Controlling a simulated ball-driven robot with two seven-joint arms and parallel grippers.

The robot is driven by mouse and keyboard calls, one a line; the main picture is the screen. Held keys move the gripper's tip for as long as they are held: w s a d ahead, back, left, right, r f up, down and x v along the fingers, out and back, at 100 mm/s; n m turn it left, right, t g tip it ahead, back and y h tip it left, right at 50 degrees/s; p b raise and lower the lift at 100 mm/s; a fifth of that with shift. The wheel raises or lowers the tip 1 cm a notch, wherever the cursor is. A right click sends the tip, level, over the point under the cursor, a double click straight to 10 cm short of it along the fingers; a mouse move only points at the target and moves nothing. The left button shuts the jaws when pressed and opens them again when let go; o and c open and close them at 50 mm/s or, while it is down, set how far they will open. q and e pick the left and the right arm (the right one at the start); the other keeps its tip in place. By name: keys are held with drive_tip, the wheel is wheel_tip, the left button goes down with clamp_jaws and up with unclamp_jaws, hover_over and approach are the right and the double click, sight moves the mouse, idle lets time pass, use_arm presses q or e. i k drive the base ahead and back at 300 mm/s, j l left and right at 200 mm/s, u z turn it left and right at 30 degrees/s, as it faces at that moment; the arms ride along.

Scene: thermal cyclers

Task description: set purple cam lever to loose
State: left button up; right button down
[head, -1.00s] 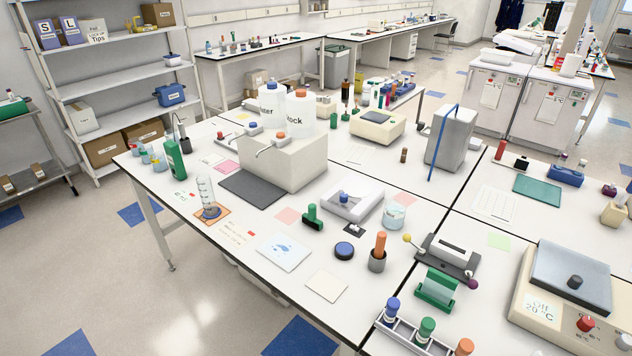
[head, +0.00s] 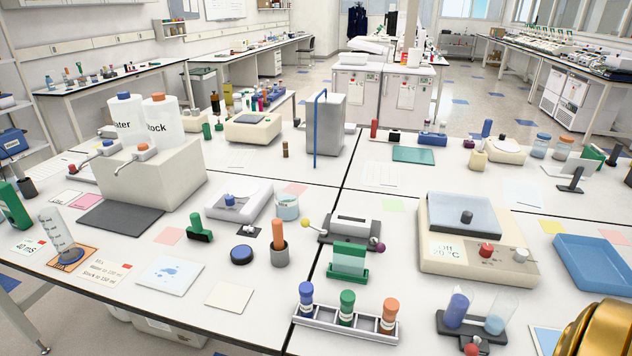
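A small clamp-like device with a dark base and a pale block (head: 354,228) sits on the bench in the middle of the head view. A purple ball knob (head: 377,244), which looks like the end of the purple cam lever, is at its right front corner. A yellow ball knob (head: 305,223) sticks out at its left. The purple lever's arm is too small to make out, so I cannot tell its setting. Neither of my grippers is in view. A gold rounded part at the bottom right corner looks like my own arm.
A green rack (head: 348,262) stands just in front of the device. Nearer is a grey rack with several capped tubes (head: 328,324). A hot plate (head: 470,262) stands to the right, and a grey cup with an orange-topped stick (head: 279,253) to the left.

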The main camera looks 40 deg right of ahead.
sight(381, 247)
drive_tip(key=z, duration=1.55)
